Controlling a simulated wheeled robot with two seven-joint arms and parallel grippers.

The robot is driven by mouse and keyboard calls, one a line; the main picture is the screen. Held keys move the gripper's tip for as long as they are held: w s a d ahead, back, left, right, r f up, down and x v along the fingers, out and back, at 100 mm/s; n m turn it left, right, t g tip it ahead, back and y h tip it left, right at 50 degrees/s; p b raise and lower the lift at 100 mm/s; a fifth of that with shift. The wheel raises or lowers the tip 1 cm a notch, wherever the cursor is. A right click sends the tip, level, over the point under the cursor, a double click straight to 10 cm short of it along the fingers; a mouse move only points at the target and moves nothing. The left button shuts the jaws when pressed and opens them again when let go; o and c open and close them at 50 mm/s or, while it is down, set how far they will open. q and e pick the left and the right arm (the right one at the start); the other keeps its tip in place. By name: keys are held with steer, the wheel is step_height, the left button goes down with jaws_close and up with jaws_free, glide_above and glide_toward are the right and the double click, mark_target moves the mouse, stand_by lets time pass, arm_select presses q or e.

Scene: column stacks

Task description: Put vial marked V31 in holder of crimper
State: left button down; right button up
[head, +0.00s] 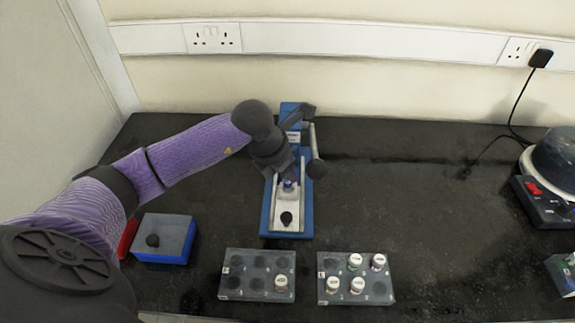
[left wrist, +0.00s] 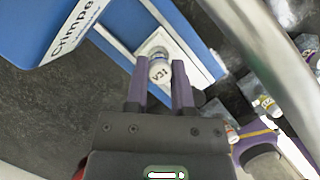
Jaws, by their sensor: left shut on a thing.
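The crimper is a blue and white bench device (head: 266,226) at the middle of the table. It has a pale slide plate with a black knob (head: 286,218) and a lever arm on its right side. My left gripper (head: 289,181) is over the plate, pointing down. It is shut on the vial marked V31 (left wrist: 160,72), which has a white cap and is between both fingers in the left wrist view. The vial is at the crimper's white holder (left wrist: 152,42); whether it is seated or just above cannot be told. My right gripper is not in view.
A left grey rack (head: 231,288) holds one vial (head: 281,283). A right rack (head: 327,298) holds several vials. A blue box with a grey top (head: 176,238) stands at left. A hotplate-like device (head: 545,205) is at far right. The table right of the crimper is clear.

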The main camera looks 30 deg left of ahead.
arm_select(q)
steer(key=shift+f, duration=0.3)
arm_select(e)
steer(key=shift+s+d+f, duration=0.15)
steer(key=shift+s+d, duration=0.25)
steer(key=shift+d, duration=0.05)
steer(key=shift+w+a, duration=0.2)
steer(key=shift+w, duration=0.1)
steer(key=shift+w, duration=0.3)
arm_select(q)
steer(key=shift+f, duration=0.1)
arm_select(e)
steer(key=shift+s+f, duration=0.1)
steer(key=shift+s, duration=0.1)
arm_select(q)
steer(key=shift+f+b, duration=0.3)
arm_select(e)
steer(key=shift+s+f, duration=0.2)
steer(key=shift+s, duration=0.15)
arm_select(q)
steer(key=shift+f, duration=0.1)
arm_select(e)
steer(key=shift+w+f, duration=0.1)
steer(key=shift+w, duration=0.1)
